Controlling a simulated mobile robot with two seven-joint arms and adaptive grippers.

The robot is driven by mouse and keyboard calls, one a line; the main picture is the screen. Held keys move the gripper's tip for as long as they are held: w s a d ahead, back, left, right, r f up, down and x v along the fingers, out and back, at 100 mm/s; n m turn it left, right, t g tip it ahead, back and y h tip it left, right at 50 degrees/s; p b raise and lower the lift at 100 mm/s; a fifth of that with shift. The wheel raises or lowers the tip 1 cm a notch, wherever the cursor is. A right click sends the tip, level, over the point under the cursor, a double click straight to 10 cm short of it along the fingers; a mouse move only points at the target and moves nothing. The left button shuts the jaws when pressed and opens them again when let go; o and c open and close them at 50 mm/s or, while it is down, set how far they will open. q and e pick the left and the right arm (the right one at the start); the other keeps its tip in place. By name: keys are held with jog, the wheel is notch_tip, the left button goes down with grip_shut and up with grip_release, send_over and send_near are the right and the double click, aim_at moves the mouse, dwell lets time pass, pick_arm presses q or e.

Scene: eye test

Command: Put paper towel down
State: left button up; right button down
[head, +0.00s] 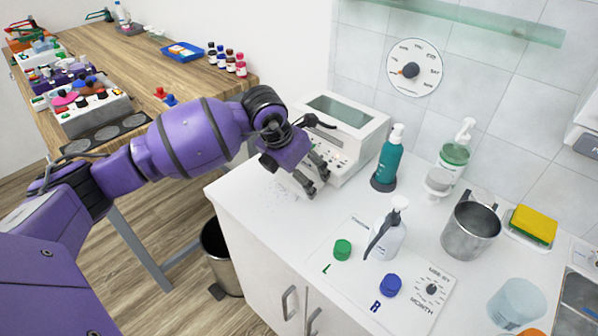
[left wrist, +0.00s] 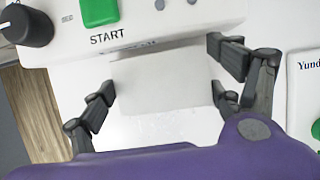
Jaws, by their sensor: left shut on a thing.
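The paper towel (left wrist: 160,80) shows in the left wrist view as a plain white, flat square between my left fingers. My left gripper (head: 316,181) is shut on it, low over the left end of the white counter (head: 245,205), in front of the white machine. I cannot tell whether the towel touches the counter. In the head view I cannot make the towel out against the white counter and my gripper. My right gripper is in neither view.
The white machine (head: 345,125) with a green START button (left wrist: 98,12) stands right behind my gripper. A teal pump bottle (head: 391,158) is to its right. A faint speckled patch (head: 284,190) lies on the counter beside my fingers. A white pump bottle (head: 388,238) stands nearer the front.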

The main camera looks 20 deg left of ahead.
pick_arm(q)
jog(key=o, duration=1)
